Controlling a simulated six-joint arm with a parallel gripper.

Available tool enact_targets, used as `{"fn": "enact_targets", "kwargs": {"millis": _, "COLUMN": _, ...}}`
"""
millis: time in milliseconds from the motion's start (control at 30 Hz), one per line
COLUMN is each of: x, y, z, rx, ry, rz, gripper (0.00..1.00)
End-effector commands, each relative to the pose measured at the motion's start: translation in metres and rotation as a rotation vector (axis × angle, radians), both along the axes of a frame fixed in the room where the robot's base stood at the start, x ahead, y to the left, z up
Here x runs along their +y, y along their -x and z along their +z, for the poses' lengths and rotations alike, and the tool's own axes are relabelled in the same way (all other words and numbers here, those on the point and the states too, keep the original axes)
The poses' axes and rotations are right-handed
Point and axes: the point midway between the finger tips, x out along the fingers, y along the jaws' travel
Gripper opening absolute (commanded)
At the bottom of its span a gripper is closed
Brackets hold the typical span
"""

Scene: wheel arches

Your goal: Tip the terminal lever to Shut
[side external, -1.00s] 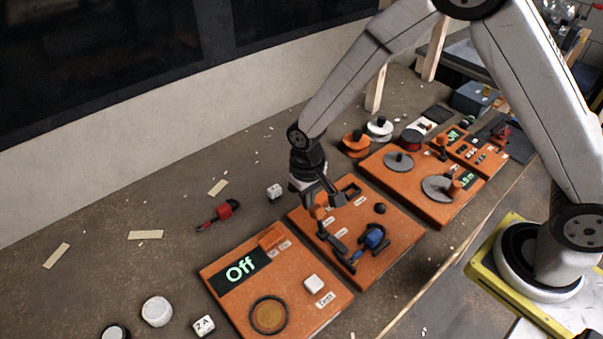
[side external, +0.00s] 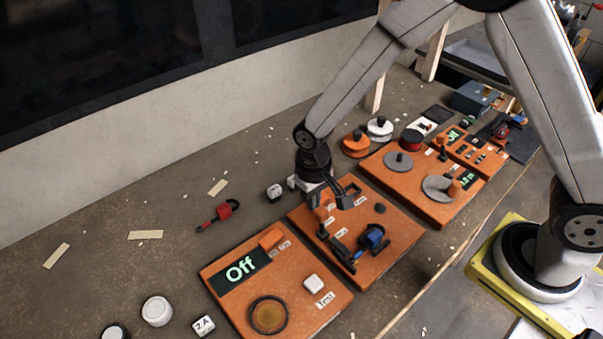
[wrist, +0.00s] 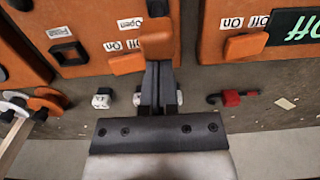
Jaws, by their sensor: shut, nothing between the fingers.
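The terminal lever (wrist: 156,38) is an orange block with a black part above it, on the middle orange board (wrist: 90,55). An "Open" label (wrist: 129,22) and smaller labels lie beside it in the wrist view. In the side view the lever (side external: 321,213) is partly covered by my gripper (side external: 342,199). My gripper is shut and empty. In the wrist view its fingertips (wrist: 158,66) are close to the lever's orange end; I cannot tell whether they touch. Which position the lever points to is unclear.
A blue-and-black clamp part (side external: 371,240) sits on the same board. The left board has a display reading "Off" (side external: 241,267) and a white button (side external: 314,283). A red-and-black tool (side external: 218,215) and a white block (side external: 274,192) lie behind. Another orange board (side external: 430,200) stands right.

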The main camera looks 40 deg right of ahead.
Motion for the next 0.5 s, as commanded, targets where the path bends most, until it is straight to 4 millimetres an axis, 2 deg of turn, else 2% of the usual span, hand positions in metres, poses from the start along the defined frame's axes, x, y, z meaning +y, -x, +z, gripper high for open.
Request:
{"fn": "enact_targets", "kwargs": {"millis": 233, "x": 0.0, "y": 0.015, "z": 0.005, "rx": -0.138, "ry": 0.0, "rz": 0.003, "gripper": 0.0}}
{"fn": "enact_targets", "kwargs": {"millis": 500, "x": 0.0, "y": 0.03, "z": 0.007, "rx": -0.137, "ry": 0.0, "rz": 0.0, "gripper": 0.0}}
